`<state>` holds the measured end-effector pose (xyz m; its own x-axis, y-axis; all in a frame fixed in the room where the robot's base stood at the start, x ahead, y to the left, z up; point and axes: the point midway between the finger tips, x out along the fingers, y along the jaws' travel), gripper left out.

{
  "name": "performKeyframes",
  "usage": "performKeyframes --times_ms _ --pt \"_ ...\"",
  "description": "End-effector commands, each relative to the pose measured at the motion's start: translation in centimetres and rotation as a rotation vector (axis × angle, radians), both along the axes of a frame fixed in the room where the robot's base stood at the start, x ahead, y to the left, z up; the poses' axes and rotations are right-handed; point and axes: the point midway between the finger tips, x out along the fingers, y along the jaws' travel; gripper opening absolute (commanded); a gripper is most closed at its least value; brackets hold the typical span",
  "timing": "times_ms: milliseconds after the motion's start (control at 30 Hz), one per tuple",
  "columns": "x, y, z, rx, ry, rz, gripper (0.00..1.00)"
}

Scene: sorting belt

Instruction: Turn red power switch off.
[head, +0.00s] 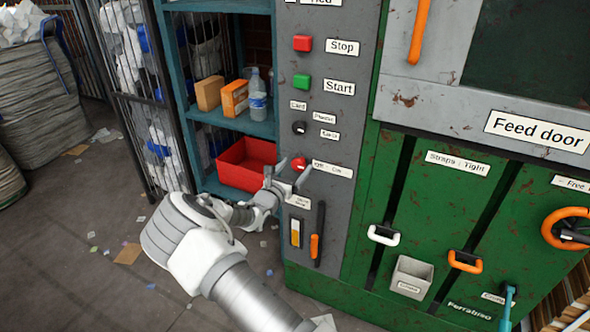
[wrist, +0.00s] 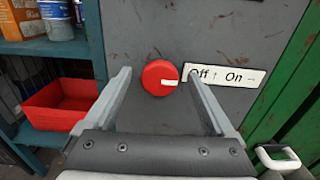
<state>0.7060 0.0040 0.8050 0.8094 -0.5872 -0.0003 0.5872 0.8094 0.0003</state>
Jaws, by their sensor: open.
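The red power switch (head: 299,164) is a round red knob on the grey control panel, beside a label reading "Off ↑ On →" (wrist: 226,75). In the wrist view the red knob (wrist: 158,72) sits between and beyond my two fingers, and its white mark points right, toward On. My gripper (head: 286,173) is open and empty in front of the knob. In the wrist view the gripper (wrist: 159,80) has one finger to each side of the knob, with no contact visible. In the head view a finger passes close to the knob's edge.
Above are a red Stop button (head: 302,43), a green Start button (head: 301,81) and a black selector knob (head: 298,128). An orange-handled lever (head: 315,246) is below. A red bin (head: 238,176) stands on the shelf at left, near my gripper.

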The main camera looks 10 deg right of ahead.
Motion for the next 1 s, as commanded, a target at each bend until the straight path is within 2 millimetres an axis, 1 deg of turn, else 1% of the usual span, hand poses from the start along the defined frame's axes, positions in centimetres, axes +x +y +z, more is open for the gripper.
performKeyframes --times_ms 167,200,267,300,467,600,667,1000 --pt "0.0 0.0 0.02 0.0 0.0 0.0 0.89" --pt "0.0 0.0 0.03 0.0 0.0 0.0 0.86" --pt "-0.01 0.01 0.02 0.0 0.0 0.0 0.75" --pt "-0.01 0.01 0.03 0.0 0.0 0.0 0.68" --pt "-0.02 0.03 0.03 0.0 0.0 0.0 0.39" --pt "-0.01 0.03 0.03 0.0 0.0 0.0 0.14" --pt "-0.02 0.04 0.04 -0.001 -0.001 0.0 0.04" --pt "-0.01 0.06 0.21 -0.045 0.032 0.0 0.04"
